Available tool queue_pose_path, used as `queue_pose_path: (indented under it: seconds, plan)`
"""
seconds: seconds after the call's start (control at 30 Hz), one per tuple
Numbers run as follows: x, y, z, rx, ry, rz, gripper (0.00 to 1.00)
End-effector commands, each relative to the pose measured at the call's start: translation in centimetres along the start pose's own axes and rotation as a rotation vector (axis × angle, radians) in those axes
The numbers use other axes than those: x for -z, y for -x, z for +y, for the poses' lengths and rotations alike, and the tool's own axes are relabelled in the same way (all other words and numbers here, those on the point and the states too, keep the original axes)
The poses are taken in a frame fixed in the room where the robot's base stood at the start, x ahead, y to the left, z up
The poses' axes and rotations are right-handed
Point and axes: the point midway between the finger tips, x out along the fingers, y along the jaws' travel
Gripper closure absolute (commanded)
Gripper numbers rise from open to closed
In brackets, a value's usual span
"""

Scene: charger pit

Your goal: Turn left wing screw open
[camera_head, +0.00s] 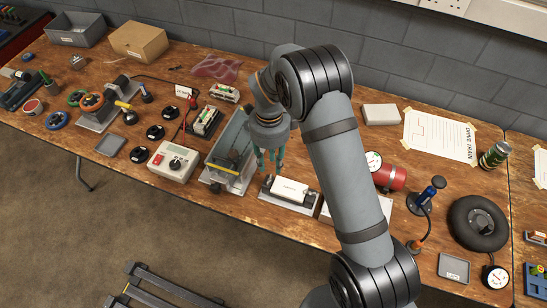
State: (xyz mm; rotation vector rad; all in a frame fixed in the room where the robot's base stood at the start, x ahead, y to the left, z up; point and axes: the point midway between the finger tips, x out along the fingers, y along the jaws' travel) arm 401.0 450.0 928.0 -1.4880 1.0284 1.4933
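My gripper (269,161) points down near the middle of the bench, with its two teal fingers apart and nothing visible between them. Just below and to the right of it in the picture lies a white block with a label (290,188) on a pale base plate near the bench's front edge. Small dark parts show at the block's left and right ends. They are too small to tell whether either is a wing screw or how it is turned. The fingertips appear close to the block's left end; I cannot tell whether they touch anything.
Left of my gripper stands a grey open-topped trough (222,165), with a white meter box (174,161) further left. A red cylinder with a gauge (389,177), a blue-handled pump (429,194) and a black wheel (480,222) stand to the right. My arm hides the bench between.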

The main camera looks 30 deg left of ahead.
Motion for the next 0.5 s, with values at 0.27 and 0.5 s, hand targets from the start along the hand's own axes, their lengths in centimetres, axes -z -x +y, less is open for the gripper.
queue_pose_path:
  seconds: [0.27,0.5]
  plan:
    - [-0.1,1.2,0.1,0.006,0.675,-0.001,0.71]
    - [-0.3,1.2,-0.4,0.025,1.165,0.003,0.71]
